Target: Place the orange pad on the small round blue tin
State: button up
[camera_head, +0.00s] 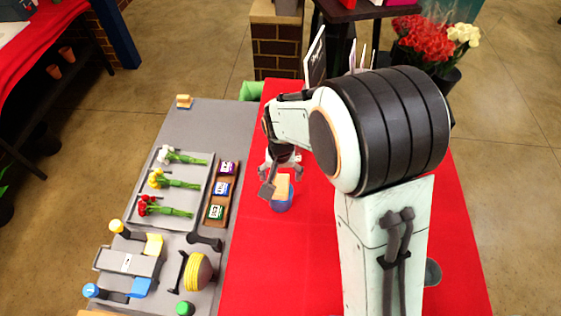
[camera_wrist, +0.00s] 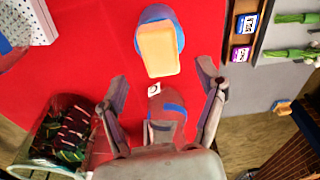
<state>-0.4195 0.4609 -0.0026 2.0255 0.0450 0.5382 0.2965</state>
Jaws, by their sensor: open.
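The orange pad (camera_head: 283,186), pale orange and rounded-rectangular, rests on the small round blue tin (camera_head: 282,206) on the red cloth. In the wrist view the pad (camera_wrist: 158,52) covers much of the tin (camera_wrist: 152,14) and reaches past its near edge; blue shows around the far side. I cannot tell if the pad lies fully flat. My gripper (camera_wrist: 162,77) is open and empty, its fingertips apart and short of the pad. In the head view my gripper (camera_head: 282,179) is beside the tin, partly hidden by my arm.
A reddish object with a blue band (camera_wrist: 168,108) shows between my fingers. A wooden rack of labelled boxes (camera_head: 217,195) and a flower tray (camera_head: 133,220) stand left. A small orange-topped block (camera_head: 183,101) sits at the grey table's far end. Red cloth (camera_head: 265,265) is clear in front.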

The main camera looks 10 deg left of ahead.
aim_at(280, 189)
notch_tip(280, 189, up, 7)
jog(key=s+d+r, duration=0.5)
jog(key=s+d, duration=0.2)
jog(key=s, duration=0.2)
jog(key=s+d+g, duration=0.1)
jog(key=s+d, duration=0.4)
jog(key=s, duration=0.7)
jog(key=shift+s+d+r+g+y, duration=0.15)
jog(key=shift+s+r+g+y, duration=0.05)
jog(key=shift+r+g+y, duration=0.1)
